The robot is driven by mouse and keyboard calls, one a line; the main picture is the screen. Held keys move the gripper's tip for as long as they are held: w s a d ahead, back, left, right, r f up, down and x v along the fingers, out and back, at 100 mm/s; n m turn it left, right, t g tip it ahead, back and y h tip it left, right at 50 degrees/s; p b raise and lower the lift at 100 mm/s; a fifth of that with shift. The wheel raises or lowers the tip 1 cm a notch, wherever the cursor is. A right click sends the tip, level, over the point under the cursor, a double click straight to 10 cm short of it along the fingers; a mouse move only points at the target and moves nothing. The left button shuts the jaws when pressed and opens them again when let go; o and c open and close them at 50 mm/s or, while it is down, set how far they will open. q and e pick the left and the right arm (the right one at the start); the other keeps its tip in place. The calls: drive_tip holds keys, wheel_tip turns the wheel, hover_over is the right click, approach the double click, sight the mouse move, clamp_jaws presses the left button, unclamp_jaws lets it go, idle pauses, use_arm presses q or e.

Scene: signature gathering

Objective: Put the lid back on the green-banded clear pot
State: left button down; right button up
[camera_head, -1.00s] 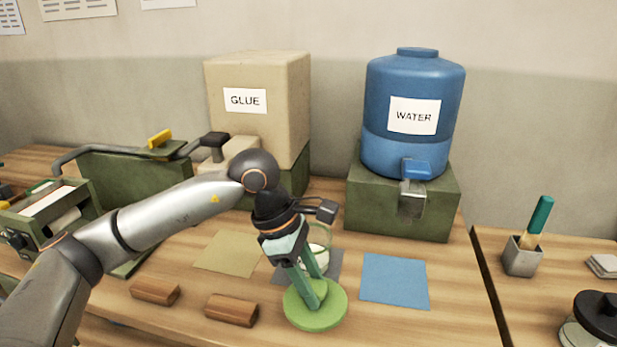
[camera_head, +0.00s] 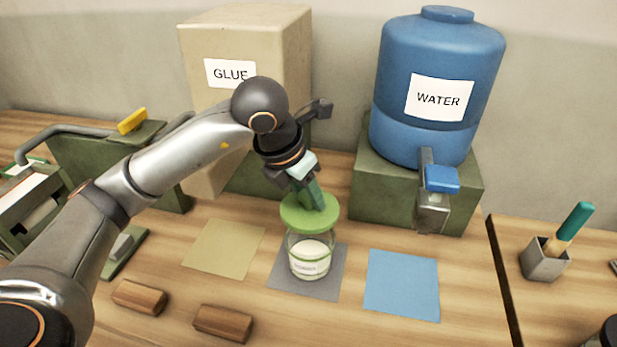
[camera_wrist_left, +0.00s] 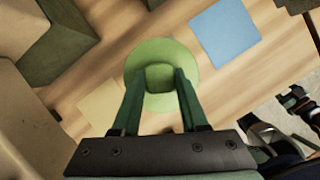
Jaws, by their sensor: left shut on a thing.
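The clear pot (camera_head: 311,266) with green bands stands on the dark grey mat (camera_head: 285,284) with pale contents and a label. My left gripper (camera_head: 312,197) is shut on the round green lid (camera_head: 293,216), holding it by its raised middle grip. The lid is roughly level and right over the pot's mouth, covering the rim from the head camera; I cannot tell whether it touches. In the left wrist view the lid (camera_wrist_left: 184,58) lies between the green fingers (camera_wrist_left: 160,78) and hides the pot. My right gripper is not in view.
The glue container (camera_head: 270,55) and blue water tank (camera_head: 430,130) stand behind. A tan mat (camera_head: 224,248) and a blue mat (camera_head: 402,284) flank the pot. Two wooden blocks (camera_head: 139,297) (camera_head: 223,323) lie in front. A brush cup (camera_head: 544,262) stands at right.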

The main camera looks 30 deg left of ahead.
sight(304, 213)
use_arm(q)
drive_tip(key=shift+s+d+f+b, duration=0.15)
drive_tip(key=shift+f+b, duration=0.15)
drive_tip(key=shift+f, duration=0.15)
wheel_tip(304, 213, down, 4)
drive_tip(key=b, duration=0.2)
drive_tip(key=shift+b, duration=0.4)
drive_tip(key=shift+f+b, duration=0.75)
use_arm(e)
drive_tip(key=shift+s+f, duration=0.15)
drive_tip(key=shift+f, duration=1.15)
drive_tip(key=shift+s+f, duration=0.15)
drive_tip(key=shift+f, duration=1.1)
use_arm(q)
drive_tip(key=shift+r, duration=0.1)
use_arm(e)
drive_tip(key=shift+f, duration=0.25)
use_arm(q)
drive_tip(key=shift+f+b, duration=0.2)
drive_tip(key=shift+b, duration=0.55)
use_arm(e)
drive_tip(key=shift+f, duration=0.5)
use_arm(q)
drive_tip(key=shift+c, duration=1.8)
unclamp_jaws()
drive_tip(key=shift+o, duration=0.4)
